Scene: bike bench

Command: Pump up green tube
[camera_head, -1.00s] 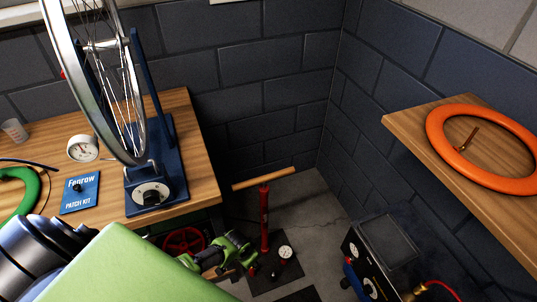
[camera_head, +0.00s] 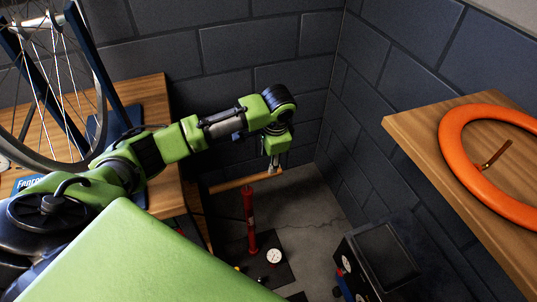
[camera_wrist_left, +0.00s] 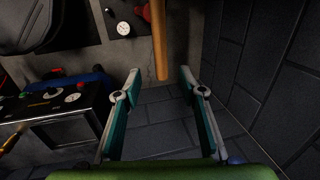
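The floor pump has a red barrel (camera_head: 249,222), a light wooden handle (camera_head: 228,183) and a white gauge (camera_head: 274,256) on a dark base. It stands upright on the floor by the bench. My left gripper (camera_head: 273,163) is above the handle's right end. In the left wrist view, the handle (camera_wrist_left: 158,35) points down from the top, with its end between the tips of my open left gripper (camera_wrist_left: 160,72). I cannot tell whether they touch. The pump gauge also shows in the wrist view (camera_wrist_left: 123,28). The green tube and my right gripper are not in view.
A wooden bench (camera_head: 163,90) with a bike wheel (camera_head: 92,75) in a blue stand is at left. A wooden shelf (camera_head: 420,135) with an orange tube (camera_head: 455,150) juts out at right. A black box with gauges (camera_head: 385,262) stands below it. Dark block walls close the corner.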

